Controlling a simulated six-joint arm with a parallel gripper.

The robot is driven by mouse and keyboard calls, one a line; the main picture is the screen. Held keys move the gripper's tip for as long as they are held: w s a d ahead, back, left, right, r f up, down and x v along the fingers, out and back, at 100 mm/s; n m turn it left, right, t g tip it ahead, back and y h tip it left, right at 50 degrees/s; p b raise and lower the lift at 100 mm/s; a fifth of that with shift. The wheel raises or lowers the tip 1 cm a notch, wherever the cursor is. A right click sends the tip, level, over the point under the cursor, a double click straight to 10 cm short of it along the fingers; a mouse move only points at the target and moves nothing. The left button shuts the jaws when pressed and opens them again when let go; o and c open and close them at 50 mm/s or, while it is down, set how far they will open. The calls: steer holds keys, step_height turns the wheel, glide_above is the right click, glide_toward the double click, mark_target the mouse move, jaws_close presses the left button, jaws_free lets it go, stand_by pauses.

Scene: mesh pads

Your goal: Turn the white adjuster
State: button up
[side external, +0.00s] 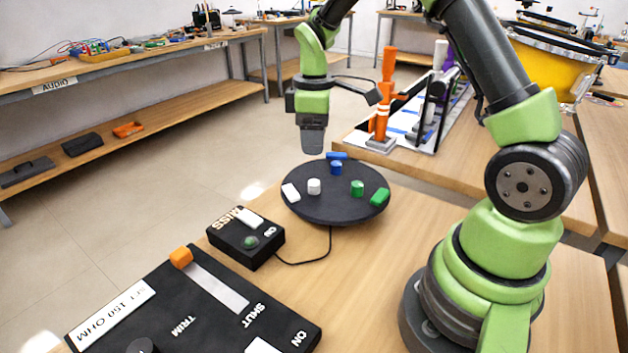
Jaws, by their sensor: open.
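A round black pad (333,212) lies on the wooden table and bears small coloured pieces. A short white cylinder (314,187), which looks like the white adjuster, stands upright on its left half. A flat white block (291,193) lies to the left of it, near the rim. My gripper (313,150) points down above the far left part of the pad, apart from the white cylinder and holding nothing that I can see. It is open, though the gap between the fingers is hard to see from this side.
Blue (336,168) and green (357,188) cylinders with matching blocks share the pad. A cable joins it to a black box (245,240) with a green button. A larger black panel (195,310) with an orange slider lies in front. An orange-handled fixture (382,110) stands behind.

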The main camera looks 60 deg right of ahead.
mark_target(314, 182)
step_height(314, 182, down, 10)
steer(key=shift+f, duration=0.1)
stand_by(0.4)
steer(key=c, duration=0.9)
